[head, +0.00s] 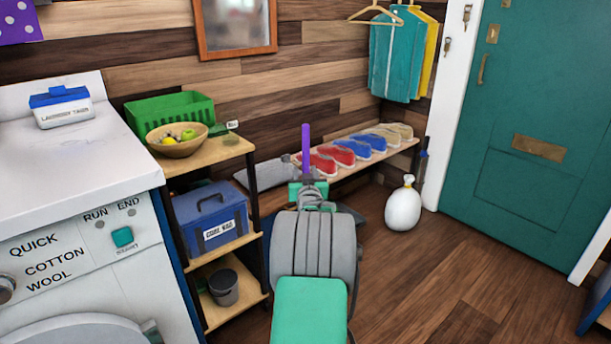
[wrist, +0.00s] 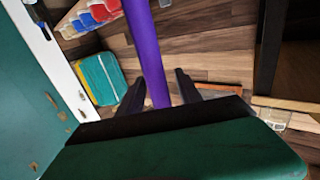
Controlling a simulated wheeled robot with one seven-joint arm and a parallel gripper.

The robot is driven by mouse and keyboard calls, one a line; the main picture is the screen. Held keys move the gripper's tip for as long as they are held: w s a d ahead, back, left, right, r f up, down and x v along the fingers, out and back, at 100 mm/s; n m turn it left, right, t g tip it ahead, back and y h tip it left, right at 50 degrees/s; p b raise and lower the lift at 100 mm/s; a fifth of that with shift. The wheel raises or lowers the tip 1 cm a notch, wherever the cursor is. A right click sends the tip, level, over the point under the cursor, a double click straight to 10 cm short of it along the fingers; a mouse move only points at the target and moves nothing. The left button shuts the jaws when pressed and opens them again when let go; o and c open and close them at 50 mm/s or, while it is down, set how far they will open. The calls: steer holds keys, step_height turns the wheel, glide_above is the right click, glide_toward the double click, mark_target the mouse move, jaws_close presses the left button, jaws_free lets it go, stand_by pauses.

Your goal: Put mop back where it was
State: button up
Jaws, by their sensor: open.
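The mop shows as an upright purple handle (head: 305,139) in the head view, in front of the shoe bench. Its lower part and head are hidden behind my arm. My gripper (head: 308,186) is at the handle's visible lower end. In the wrist view the purple handle (wrist: 148,45) runs between the two dark fingers of my gripper (wrist: 158,84). The fingers are apart, one on each side of the handle, with a visible gap on the right side. The gripper is open; I cannot tell if either finger touches the handle.
A low bench (head: 387,155) holds several shoes. A tied white bag (head: 403,208) stands on the floor near the teal door (head: 540,130). A shelf unit (head: 215,152) and washing machine (head: 80,220) stand left. Coats (head: 395,60) hang above.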

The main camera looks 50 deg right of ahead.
steer(key=p+v, duration=0.3)
steer(key=v, duration=0.9)
steer(key=w+a+f+n+y, duration=0.1)
steer(key=w+a+n+y, duration=0.15)
steer(key=w+a, duration=0.35)
steer(key=w+a+f+n+y, duration=0.1)
steer(key=w+a+f+y, duration=0.2)
steer(key=a, duration=0.6)
steer(key=a+f+n+g+y, duration=0.3)
steer(key=a+y, duration=0.3)
steer(key=a, duration=1.1)
steer(key=s+a+f+n+g+y, duration=0.1)
steer(key=s+a+g, duration=0.6)
steer(key=s+a, duration=0.9)
steer(key=shift+s+a+f+n+y, duration=0.25)
steer(key=shift+s+f+n+y, duration=0.1)
steer(key=shift+s+f+n, duration=0.55)
steer(key=shift+w, duration=0.15)
